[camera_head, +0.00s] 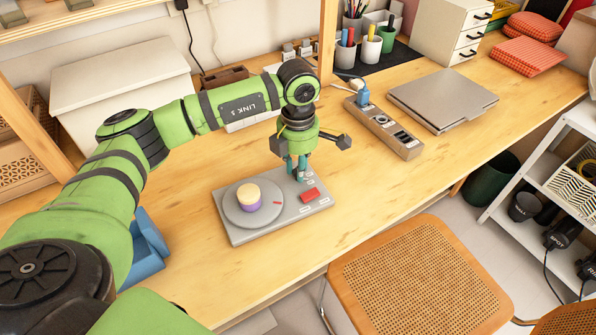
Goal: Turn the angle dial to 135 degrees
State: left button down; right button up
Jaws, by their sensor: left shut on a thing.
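A grey board (240,236) lies on the wooden table. On its left part sits a round grey dial (238,215) with a knob (249,197) that is cream on top and purple below. A short red mark shows at the dial's right edge. A red block (310,194) and several pale labels are on the board's right part. My left gripper (297,172) points down at the board's back right, behind the red block and apart from the knob. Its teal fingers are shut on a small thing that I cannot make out. My right gripper is not in view.
A power strip (396,136) and a grey closed laptop-like slab (442,98) lie to the right. A blue box (143,262) stands at the left. A cane-seated chair (418,285) is at the front edge. The table right of the board is clear.

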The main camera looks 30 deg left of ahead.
pick_arm(q)
jog(key=shift+m+b, duration=0.55)
jog(key=shift+m, duration=0.55)
jog(key=c, duration=1.1)
grip_release()
jog(key=shift+o, duration=0.2)
notch_tip(320, 180, up, 12)
